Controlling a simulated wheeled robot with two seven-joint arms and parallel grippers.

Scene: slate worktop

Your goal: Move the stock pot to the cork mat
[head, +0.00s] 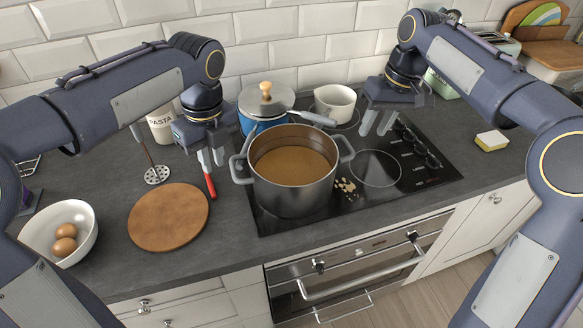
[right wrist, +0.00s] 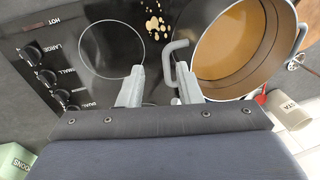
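The stock pot (head: 307,196), a grey metal pot with two side handles and brown liquid inside, stands on the black hob. It also shows in the right wrist view (right wrist: 276,60). The cork mat (head: 168,217) is a round brown disc lying bare on the worktop left of the pot. My left gripper (head: 212,160) is open and empty, above the worktop just left of the pot's left handle. My right gripper (head: 376,123) is open, up and to the right of the pot's right handle (right wrist: 176,62); it also shows in the right wrist view (right wrist: 160,88).
A red-handled utensil (head: 209,185) lies between mat and pot. A blue lidded pan (head: 247,124) and white pot (head: 335,101) stand behind. Crumbs (head: 346,186) lie right of the pot.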

